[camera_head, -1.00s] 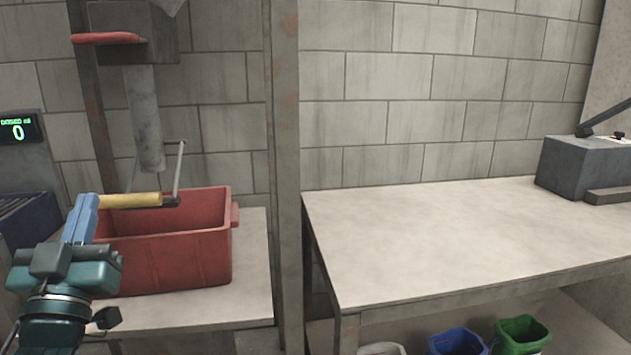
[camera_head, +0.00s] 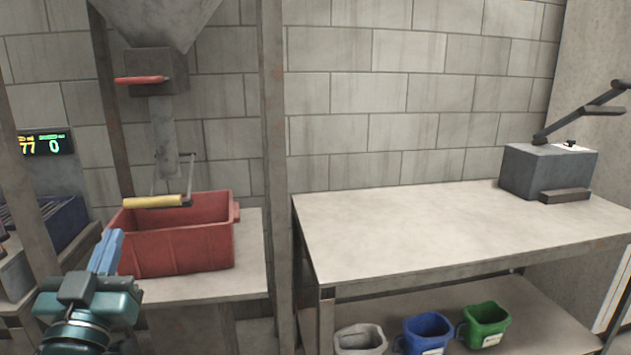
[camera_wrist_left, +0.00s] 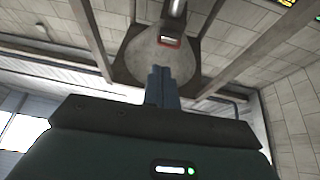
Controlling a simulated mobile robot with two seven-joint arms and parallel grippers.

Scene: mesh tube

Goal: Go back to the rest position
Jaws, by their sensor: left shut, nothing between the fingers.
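My left gripper (camera_head: 107,250) is at the lower left of the head view, pointing up, its blue fingers closed together with nothing between them. It stands in front of the left end of the red crate (camera_head: 185,252), apart from the yellow handle (camera_head: 152,202) by a small gap in the picture. In the left wrist view the shut fingers (camera_wrist_left: 160,85) point up at a grey hopper (camera_wrist_left: 150,55). My right gripper is not in view.
The hopper chute (camera_head: 163,130) with a red lever (camera_head: 140,80) hangs above the crate. A metal post (camera_head: 275,150) divides the stations. The right table (camera_head: 400,225) is bare except for a grey lever device (camera_head: 545,170). White, blue (camera_head: 428,333) and green buckets stand below.

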